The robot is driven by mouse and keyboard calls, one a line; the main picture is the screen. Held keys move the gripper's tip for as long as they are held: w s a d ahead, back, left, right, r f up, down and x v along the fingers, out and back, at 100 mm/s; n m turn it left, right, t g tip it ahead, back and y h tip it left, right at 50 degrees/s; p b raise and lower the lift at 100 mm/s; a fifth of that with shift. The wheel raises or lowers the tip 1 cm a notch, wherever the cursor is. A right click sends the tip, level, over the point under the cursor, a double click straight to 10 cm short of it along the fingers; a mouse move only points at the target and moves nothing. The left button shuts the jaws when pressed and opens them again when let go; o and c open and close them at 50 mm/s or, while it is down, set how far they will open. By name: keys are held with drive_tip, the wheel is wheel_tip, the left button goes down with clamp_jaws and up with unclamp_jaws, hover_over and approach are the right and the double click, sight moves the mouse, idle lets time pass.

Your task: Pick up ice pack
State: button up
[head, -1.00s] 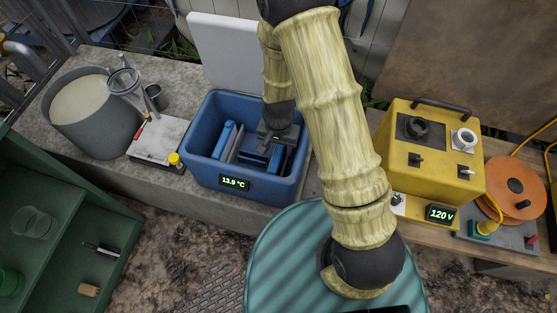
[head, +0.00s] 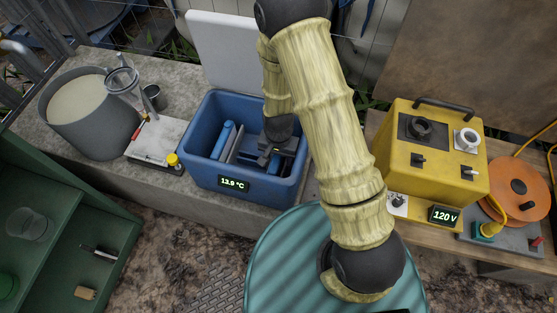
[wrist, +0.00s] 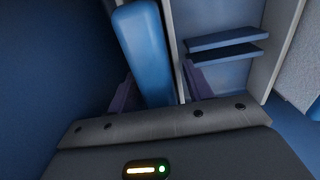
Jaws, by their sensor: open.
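A blue cooler box (head: 202,172) stands open on the stone counter, with a readout of 13.9 °C. My gripper (head: 268,160) reaches down into its right part and hides some of the contents. A slim blue ice pack (head: 223,140) stands upright in the left part of the box. In the wrist view, a rounded bright-blue ice pack (wrist: 143,50) lies between the two open fingers of my gripper (wrist: 158,88). I cannot tell whether the fingers touch it, or which pack in the head view it is.
Grey dividers (head: 236,144) stand inside the cooler, and blue slabs (wrist: 225,45) sit beyond a pale wall in the wrist view. The white lid (head: 225,50) is raised behind. A grey bucket (head: 88,125) is left; a yellow power unit (head: 405,145) is right.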

clamp_jaws()
idle(0.3)
wheel_tip(320, 180, up, 10)
drive_tip(key=p, duration=0.2)
drive_tip(key=shift+p, duration=0.35)
idle(0.4)
